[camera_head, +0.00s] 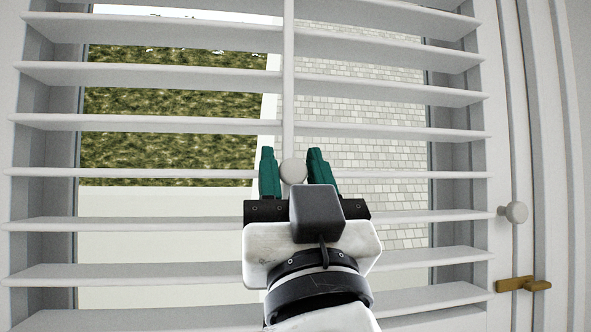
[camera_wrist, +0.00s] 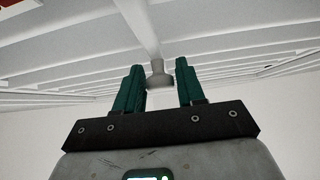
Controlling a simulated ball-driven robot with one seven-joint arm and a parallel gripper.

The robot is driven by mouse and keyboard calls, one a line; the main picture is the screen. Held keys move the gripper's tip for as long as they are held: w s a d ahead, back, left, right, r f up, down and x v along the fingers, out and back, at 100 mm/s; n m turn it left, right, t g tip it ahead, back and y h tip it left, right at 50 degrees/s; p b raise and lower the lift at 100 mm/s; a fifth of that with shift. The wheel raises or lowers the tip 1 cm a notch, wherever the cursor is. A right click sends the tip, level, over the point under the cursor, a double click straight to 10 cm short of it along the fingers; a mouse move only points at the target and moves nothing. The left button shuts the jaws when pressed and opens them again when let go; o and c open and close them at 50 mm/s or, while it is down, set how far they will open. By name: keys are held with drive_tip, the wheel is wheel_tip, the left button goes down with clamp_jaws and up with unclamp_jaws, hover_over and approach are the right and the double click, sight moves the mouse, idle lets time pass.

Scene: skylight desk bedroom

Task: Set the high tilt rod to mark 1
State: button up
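The tilt rod (camera_head: 288,90) is a white vertical bar running down the middle of the shutter slats. A round pale knob (camera_head: 293,171) sits at its lower end. My gripper (camera_head: 292,166) is open, with its two green fingers on either side of the knob. In the wrist view the knob (camera_wrist: 159,77) shows between the open fingertips (camera_wrist: 159,80), with gaps on both sides, and the rod (camera_wrist: 137,28) runs up from it. The slats (camera_head: 150,123) are tilted open. I can see no numbered marks in either view.
A second round knob (camera_head: 513,212) is on the frame at the right, above a brass latch (camera_head: 523,284). Grass and pale paving show through the slats. Slats lie close around my gripper on both sides.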

clamp_jaws()
drive_tip(key=shift+f, duration=0.1)
wheel_tip(320, 180, down, 4)
drive_tip(key=b, duration=0.4)
idle(0.4)
drive_tip(key=shift+o, duration=1.6)
unclamp_jaws()
